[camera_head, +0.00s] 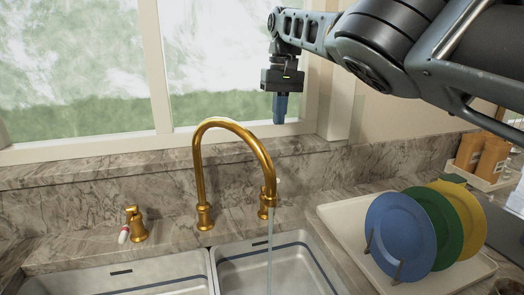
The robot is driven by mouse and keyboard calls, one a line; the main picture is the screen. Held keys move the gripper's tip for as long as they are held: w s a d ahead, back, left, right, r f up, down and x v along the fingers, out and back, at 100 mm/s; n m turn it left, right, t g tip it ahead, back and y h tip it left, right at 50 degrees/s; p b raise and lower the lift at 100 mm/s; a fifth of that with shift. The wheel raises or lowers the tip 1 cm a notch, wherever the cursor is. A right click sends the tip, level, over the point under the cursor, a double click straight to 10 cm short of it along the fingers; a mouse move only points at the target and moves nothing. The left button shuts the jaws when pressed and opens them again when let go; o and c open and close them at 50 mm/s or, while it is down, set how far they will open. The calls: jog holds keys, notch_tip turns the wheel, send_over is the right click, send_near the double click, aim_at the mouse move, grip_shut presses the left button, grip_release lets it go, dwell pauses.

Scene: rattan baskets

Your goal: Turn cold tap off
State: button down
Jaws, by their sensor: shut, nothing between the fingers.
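A gold gooseneck faucet (199,180) stands behind the double sink. A thin stream of water (269,250) falls from its spout into the right basin. A gold tap handle (135,222) with a white and reddish tip stands to the left of the faucet. Another gold tap base (264,213) shows behind the spout end on the right; the spout hides most of it, and I cannot tell its handle's position. My gripper (280,116) is shut and empty, pointing down in front of the window, above and slightly right of the spout. It touches nothing.
The right basin (320,275) and left basin (170,270) are in front. A white tray (340,215) at right holds a blue plate (400,232), a green plate (445,225) and a yellow plate (470,220). Brown containers (483,155) stand at the back right.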

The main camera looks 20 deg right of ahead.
jog(key=shift+a, duration=0.15)
jog(key=shift+f, duration=0.15)
jog(key=shift+s+a+f+b, duration=0.2)
jog(key=shift+s+f+b, duration=0.35)
jog(key=shift+f, duration=1.6)
jog(key=shift+s+a+f+b, duration=0.25)
jog(key=shift+f+b, duration=0.5)
jog(key=shift+f, duration=1.35)
jog(key=shift+s+a+f+b, duration=0.15)
jog(key=shift+s+f+b, duration=0.4)
jog(key=shift+f, duration=1.6)
jog(key=shift+w, duration=0.1)
jog(key=shift+f, duration=0.1)
